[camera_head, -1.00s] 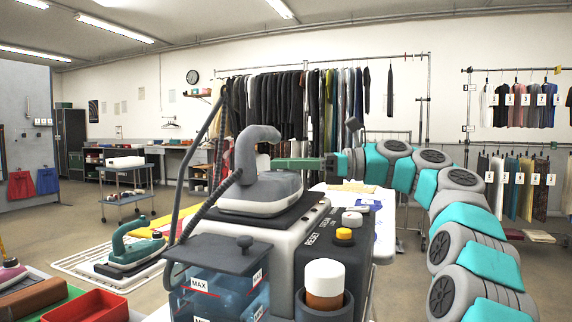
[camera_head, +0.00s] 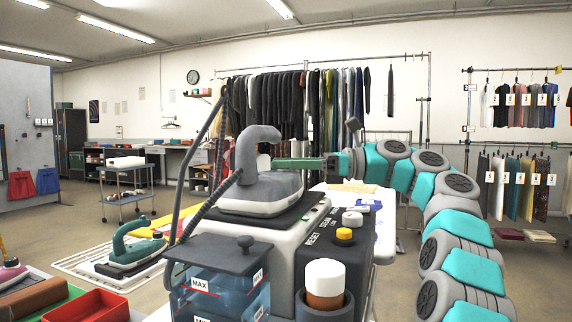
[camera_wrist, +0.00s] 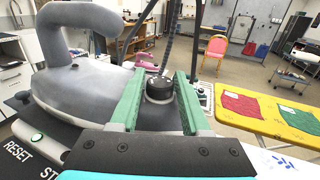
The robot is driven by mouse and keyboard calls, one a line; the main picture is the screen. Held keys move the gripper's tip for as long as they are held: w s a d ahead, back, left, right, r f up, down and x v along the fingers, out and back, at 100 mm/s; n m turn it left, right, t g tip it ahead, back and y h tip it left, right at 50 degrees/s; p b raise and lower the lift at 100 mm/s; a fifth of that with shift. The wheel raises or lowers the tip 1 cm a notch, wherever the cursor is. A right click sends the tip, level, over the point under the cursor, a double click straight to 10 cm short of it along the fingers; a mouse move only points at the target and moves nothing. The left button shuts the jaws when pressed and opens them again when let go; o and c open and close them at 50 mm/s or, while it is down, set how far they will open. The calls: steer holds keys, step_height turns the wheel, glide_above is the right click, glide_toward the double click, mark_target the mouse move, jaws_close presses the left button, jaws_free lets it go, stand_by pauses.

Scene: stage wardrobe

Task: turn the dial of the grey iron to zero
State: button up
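The grey iron (camera_head: 262,192) stands on the dark rest of a steam station (camera_head: 300,232), its thick handle arching up. In the wrist view the iron (camera_wrist: 85,85) fills the left side. A black dial (camera_wrist: 159,88) with pale marks shows at its rear, between the two green fingers of my gripper (camera_wrist: 159,76). The fingers are apart, one on each side of the dial, with a narrow gap visible at each side. In the head view my gripper (camera_head: 277,163) reaches in from the right behind the handle, and the dial cannot be made out.
A dark hose rises beside the iron. A blue water tank (camera_head: 217,284) and a cup holding a white-and-brown bottle (camera_head: 325,282) are in front. A green iron (camera_head: 133,247) stands at left. A yellow board (camera_wrist: 265,108) lies right of my gripper in the wrist view.

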steer(key=shift+o, duration=1.4)
steer(key=d, duration=0.5)
steer(key=shift+w+f, duration=0.1)
steer(key=shift+d, duration=1.35)
